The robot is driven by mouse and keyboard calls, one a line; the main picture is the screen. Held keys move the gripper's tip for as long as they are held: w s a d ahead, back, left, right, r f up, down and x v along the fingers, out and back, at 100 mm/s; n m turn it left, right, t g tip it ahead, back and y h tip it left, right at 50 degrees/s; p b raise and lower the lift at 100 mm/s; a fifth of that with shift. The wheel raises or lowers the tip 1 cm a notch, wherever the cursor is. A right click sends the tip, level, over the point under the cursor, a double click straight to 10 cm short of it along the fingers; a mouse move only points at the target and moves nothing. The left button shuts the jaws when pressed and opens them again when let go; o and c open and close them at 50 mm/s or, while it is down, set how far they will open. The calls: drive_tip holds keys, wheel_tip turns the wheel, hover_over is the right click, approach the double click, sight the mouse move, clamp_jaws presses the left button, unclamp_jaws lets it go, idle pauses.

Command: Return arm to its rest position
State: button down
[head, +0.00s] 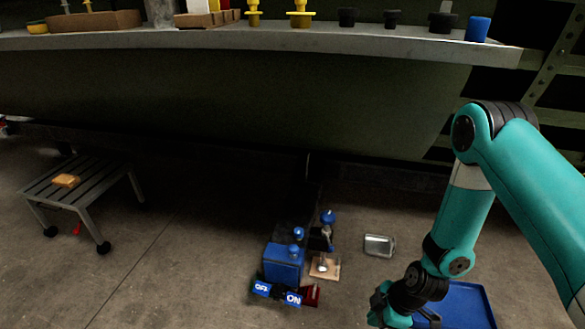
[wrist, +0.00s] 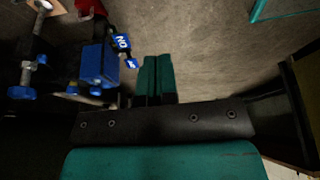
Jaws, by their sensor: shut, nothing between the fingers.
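My arm reaches down from the right edge of the head view, bent at the elbow. My gripper (wrist: 155,58) shows in the wrist view as two teal fingers lying side by side, shut with nothing between them. It points down toward the concrete floor. In the head view its end is low in the picture, in front of the left part of a blue tray (head: 468,303), and its fingertips are hard to make out there.
A blue device (head: 284,263) with an OFF/ON switch (head: 277,293) stands left of my gripper, beside a blue-knobbed tool on a wooden base (head: 325,268). A metal dish (head: 379,245) lies behind. A slatted bench (head: 105,179) carries an orange block (head: 66,181). A long shelf (head: 250,41) crosses above.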

drive_tip(key=w+a+r+m, duration=0.1)
drive_tip(key=a+r+m, duration=0.15)
drive_tip(key=r, duration=0.95)
drive_tip(key=a+r+m, duration=0.2)
drive_tip(key=a+r, duration=0.1)
drive_tip(key=r, duration=0.9)
drive_tip(key=s+r+m, duration=0.5)
drive_tip(key=s+r, duration=1)
drive_tip(key=r, duration=0.2)
wheel_tip(320, 180, up, 32)
drive_tip(key=p, duration=3.1)
drive_tip(key=shift+d+g+p, duration=0.3)
drive_tip(key=shift+d+p, duration=0.05)
